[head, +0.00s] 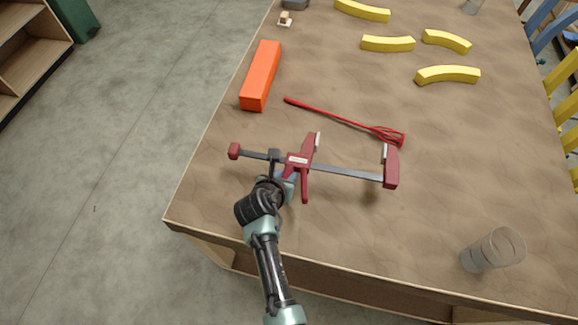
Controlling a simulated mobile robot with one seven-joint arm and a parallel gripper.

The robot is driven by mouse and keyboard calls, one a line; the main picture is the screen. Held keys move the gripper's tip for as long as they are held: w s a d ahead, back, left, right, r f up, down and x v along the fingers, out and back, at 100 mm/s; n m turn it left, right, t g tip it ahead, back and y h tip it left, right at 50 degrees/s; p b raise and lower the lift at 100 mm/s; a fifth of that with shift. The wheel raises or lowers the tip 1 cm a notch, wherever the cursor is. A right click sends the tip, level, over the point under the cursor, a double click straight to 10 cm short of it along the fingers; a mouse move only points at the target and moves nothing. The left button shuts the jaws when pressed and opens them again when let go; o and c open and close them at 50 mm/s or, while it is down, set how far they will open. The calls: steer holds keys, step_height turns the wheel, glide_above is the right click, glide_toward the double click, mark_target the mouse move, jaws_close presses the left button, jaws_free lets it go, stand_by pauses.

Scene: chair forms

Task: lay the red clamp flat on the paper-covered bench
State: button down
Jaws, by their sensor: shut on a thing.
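The red clamp (300,160) has a long grey bar, a red fixed jaw at its right end and a red block at its left end. My gripper (275,167) is shut on the bar, left of the sliding red handle. The clamp is over the near left part of the paper-covered bench (215,190), its bar running across the picture. A soft shadow lies on the paper below and right of it. I cannot tell whether any part touches the bench. My fingertips are partly hidden by my wrist.
A thin red tool (345,120) lies just behind the clamp. An orange block (261,75) lies behind left, and several curved yellow pieces (388,43) lie farther back. Bare paper lies between glass and clamp.

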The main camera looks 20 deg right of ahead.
steer(key=shift+s+a+f+b, duration=0.1)
steer(key=shift+f+b, duration=0.8)
steer(key=shift+b, duration=0.15)
step_height(320, 180, down, 4)
steer(key=b, duration=0.4)
steer(key=shift+b, duration=0.4)
steer(key=shift+f+b, duration=0.65)
steer(key=shift+f, duration=0.5)
steer(key=shift+c, duration=1.8)
jaws_free()
steer(key=shift+s+f, duration=0.1)
steer(key=shift+s, duration=0.05)
steer(key=p+v, duration=0.8)
steer(key=p, duration=0.1)
steer(key=shift+r, duration=0.25)
steer(key=shift+s+a+r+p, duration=0.15)
steer(key=shift+a+p, duration=0.1)
steer(key=shift+p, duration=0.1)
